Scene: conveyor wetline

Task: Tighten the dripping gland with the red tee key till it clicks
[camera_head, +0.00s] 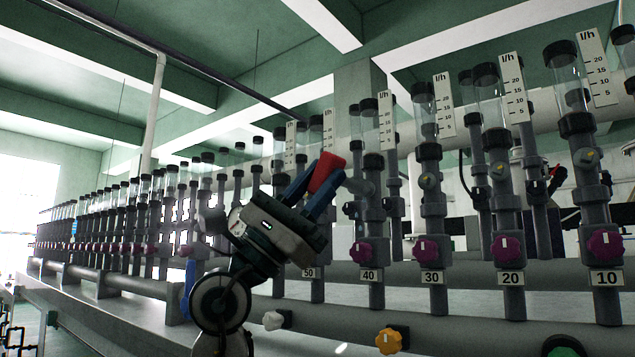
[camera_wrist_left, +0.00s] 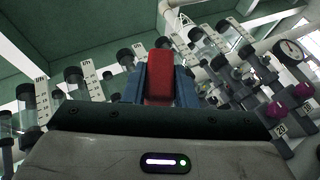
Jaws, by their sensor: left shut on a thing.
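My left gripper (camera_head: 314,186) is raised in front of the row of flow meters, its two blue fingers shut on the red tee key (camera_head: 327,172). In the left wrist view the red key (camera_wrist_left: 159,75) sits between the blue fingers, and only its blocky red part shows. A grey fitting (camera_head: 360,186) lies just right of the key in the head view; I cannot tell whether they touch. My right gripper is not in view.
Clear flow tubes with scales stand along the line, above purple knobs (camera_head: 426,249) and plates such as 30 (camera_head: 432,278). A yellow knob (camera_head: 388,341) and a white knob (camera_head: 273,320) sit low in front. A round gauge (camera_wrist_left: 290,50) shows in the wrist view.

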